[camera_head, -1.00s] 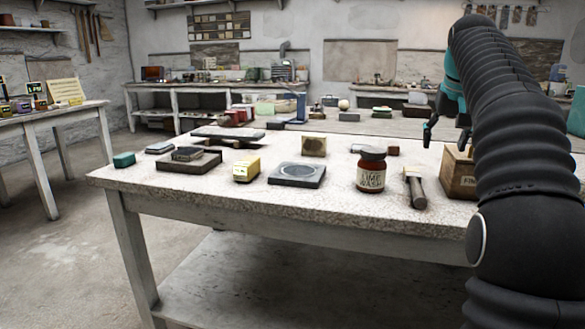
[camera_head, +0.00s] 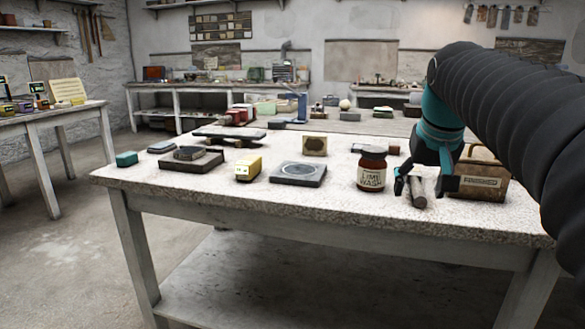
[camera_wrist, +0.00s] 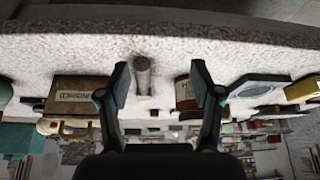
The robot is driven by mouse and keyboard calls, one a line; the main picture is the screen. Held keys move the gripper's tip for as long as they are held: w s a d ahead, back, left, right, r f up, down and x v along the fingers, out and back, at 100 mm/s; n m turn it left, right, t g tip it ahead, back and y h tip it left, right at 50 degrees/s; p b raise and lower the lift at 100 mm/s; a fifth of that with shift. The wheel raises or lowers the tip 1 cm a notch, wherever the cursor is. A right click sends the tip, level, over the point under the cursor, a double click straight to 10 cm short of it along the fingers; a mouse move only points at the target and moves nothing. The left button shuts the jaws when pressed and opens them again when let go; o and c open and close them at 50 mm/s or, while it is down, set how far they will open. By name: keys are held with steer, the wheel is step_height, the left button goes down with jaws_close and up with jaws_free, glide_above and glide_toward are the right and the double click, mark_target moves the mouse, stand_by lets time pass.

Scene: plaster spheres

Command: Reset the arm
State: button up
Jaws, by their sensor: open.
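My gripper (camera_head: 424,185) is open at the right part of the stone-topped table (camera_head: 235,188), with its fingers spread to either side of a small tool with a round handle (camera_head: 418,194). In the wrist view, which is upside down, my gripper (camera_wrist: 160,82) is open and empty, and the tool (camera_wrist: 142,74) shows between its fingers. I cannot tell whether a finger touches it. The tool's far end is partly hidden in the head view.
The front strip is mostly clear.

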steer(key=s+a+f+n, duration=0.1)
steer(key=s+a+f, duration=0.2)
steer(key=s+f, duration=0.7)
steer(key=s+a+f, duration=0.4)
steer(key=s+f, duration=0.6)
steer(key=f, duration=0.1)
steer(key=shift+s+a+n+t+y, duration=0.2)
steer(key=shift+n+t+y, duration=0.1)
steer(key=shift+n+y, duration=0.1)
